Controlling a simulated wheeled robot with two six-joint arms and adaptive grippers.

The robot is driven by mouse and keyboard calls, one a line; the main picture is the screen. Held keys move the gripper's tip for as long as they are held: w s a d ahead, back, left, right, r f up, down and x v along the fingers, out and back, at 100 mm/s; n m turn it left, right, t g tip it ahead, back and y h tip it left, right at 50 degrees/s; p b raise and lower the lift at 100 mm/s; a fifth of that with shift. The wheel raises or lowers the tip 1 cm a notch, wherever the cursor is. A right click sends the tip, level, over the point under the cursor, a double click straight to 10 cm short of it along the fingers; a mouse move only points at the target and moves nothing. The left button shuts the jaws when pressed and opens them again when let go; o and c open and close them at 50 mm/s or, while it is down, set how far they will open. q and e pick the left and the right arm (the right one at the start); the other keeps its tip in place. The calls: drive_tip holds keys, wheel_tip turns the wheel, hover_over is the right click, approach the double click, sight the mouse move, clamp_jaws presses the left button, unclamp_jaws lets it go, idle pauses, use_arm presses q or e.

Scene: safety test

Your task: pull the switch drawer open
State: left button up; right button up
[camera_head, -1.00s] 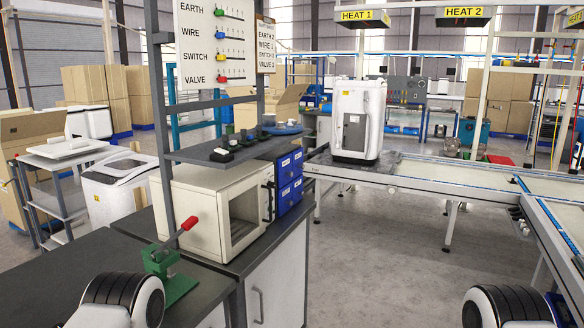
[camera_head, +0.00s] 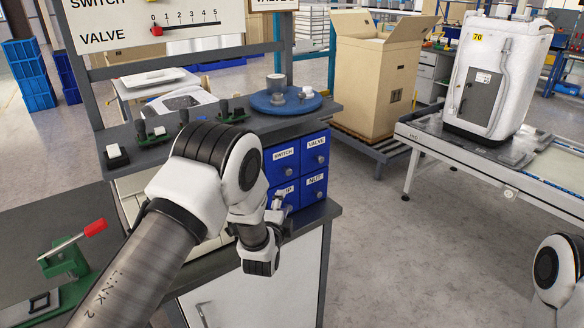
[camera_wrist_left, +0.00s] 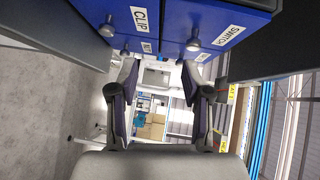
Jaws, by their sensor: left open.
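The blue drawer cabinet (camera_head: 276,185) stands under the shelf, with its labelled drawers flush. My left gripper (camera_head: 282,208) is in front of the cabinet's lower left part, partly hidden by my own wrist. In the wrist view my left gripper (camera_wrist_left: 158,72) is open and empty, its right fingertip near the switch knob. I cannot tell if they touch. My right gripper is out of view.
The valve drawer (camera_head: 315,150) is beside the switch drawer; the nut drawer (camera_head: 314,188) and clip drawer (camera_wrist_left: 145,14) are below. The shelf (camera_head: 310,108) above carries a blue round tray (camera_head: 262,101) and small parts. The floor right of the cabinet is clear.

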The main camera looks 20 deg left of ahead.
sight(288, 174)
use_arm(q)
drive_tip(key=shift+m+t, duration=0.5)
drive_tip(key=shift+t, duration=0.2)
drive_tip(key=w+r, duration=0.3)
drive_tip(key=w+r+p, duration=0.1)
drive_tip(key=shift+w+a+r, duration=0.35)
drive_tip(key=shift+a, duration=0.05)
drive_tip(key=w, duration=0.3)
drive_tip(key=w+p, duration=0.1)
drive_tip(key=shift+w+f, duration=0.25)
drive_tip(key=shift+f, duration=0.05)
drive_tip(key=shift+a, duration=0.1)
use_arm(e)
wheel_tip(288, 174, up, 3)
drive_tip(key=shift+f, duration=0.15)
use_arm(q)
drive_tip(key=shift+s, duration=0.15)
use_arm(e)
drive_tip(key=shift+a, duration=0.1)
use_arm(q)
clamp_jaws()
